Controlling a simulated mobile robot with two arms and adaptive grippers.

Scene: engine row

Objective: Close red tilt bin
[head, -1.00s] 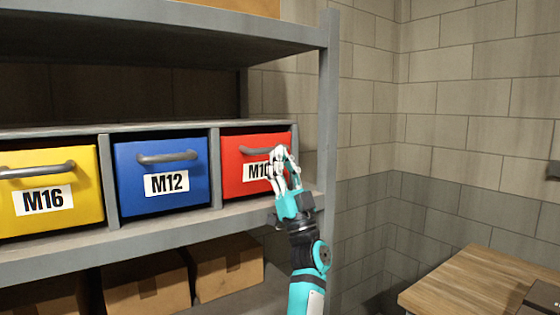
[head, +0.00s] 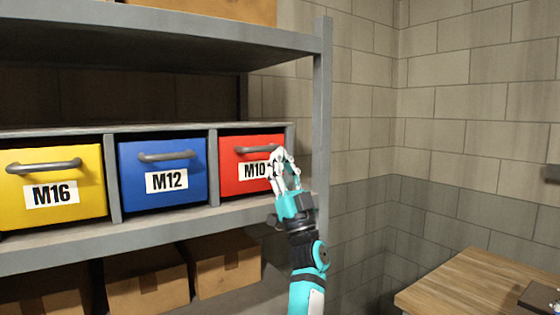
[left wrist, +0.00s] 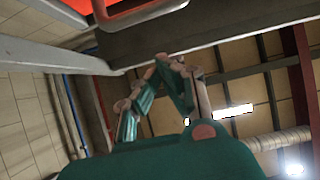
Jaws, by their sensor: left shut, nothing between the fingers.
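The red tilt bin (head: 232,152), labelled M10, is the right-most bin of the row in the head view. Its front stands nearly upright, with a thin dark gap above it. My left gripper (head: 281,153) is shut and empty, in front of the bin's right side. It hides the right end of the grey handle (head: 250,149) and the label's edge. I cannot tell whether the fingertips touch the bin. In the left wrist view the closed fingertips (left wrist: 168,60) are below the handle (left wrist: 140,14), and a strip of red bin (left wrist: 78,5) shows at the top.
The blue M12 bin (head: 135,190) and the yellow M16 bin (head: 90,200) are to the left on the same shelf. A grey shelf post (head: 322,110) stands just right of my gripper. Cardboard boxes (head: 227,270) sit below. A wooden table (head: 470,285) is at lower right.

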